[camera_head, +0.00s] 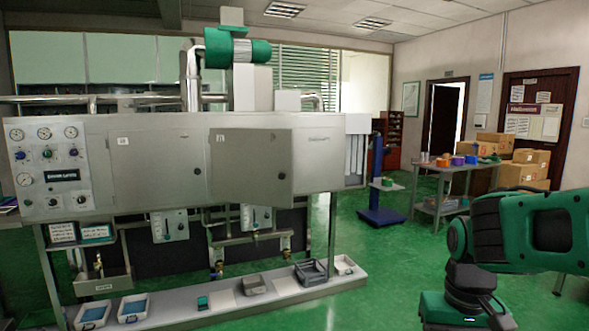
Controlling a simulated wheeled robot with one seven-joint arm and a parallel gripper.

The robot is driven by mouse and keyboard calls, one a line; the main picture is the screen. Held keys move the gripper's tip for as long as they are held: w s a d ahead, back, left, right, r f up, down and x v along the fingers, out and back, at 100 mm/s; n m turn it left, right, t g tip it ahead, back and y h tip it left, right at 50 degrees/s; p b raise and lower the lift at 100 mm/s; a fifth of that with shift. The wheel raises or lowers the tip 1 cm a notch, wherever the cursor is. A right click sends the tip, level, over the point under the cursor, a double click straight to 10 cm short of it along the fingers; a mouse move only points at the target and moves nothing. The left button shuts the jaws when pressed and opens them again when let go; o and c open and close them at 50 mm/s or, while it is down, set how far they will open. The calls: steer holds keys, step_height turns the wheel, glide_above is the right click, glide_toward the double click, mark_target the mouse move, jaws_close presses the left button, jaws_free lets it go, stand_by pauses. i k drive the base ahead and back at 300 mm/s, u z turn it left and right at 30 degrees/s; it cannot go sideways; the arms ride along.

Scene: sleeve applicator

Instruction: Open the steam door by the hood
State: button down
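The steel sleeve applicator (320,150) spans the left and middle of the head view. Its front has two flat grey doors. The left door (155,165) looks flush with the housing. The right door (245,170) seems slightly ajar, its right edge standing out and its lower corner hanging past the housing's bottom edge. A small dark handle is near that right edge. I cannot tell which door is the steam door; the labels are too small to read. My green and black arm is at the lower right, apart from the machine. My gripper is not visible.
A control panel (52,165) with gauges and knobs is at the machine's left end. A low shelf (180,305) with trays runs below it. A blue stand (377,190) and a side table (430,168) are behind to the right. Green floor is open between machine and arm.

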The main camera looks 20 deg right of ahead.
mark_target(248, 168)
steer(key=i, duration=1.6)
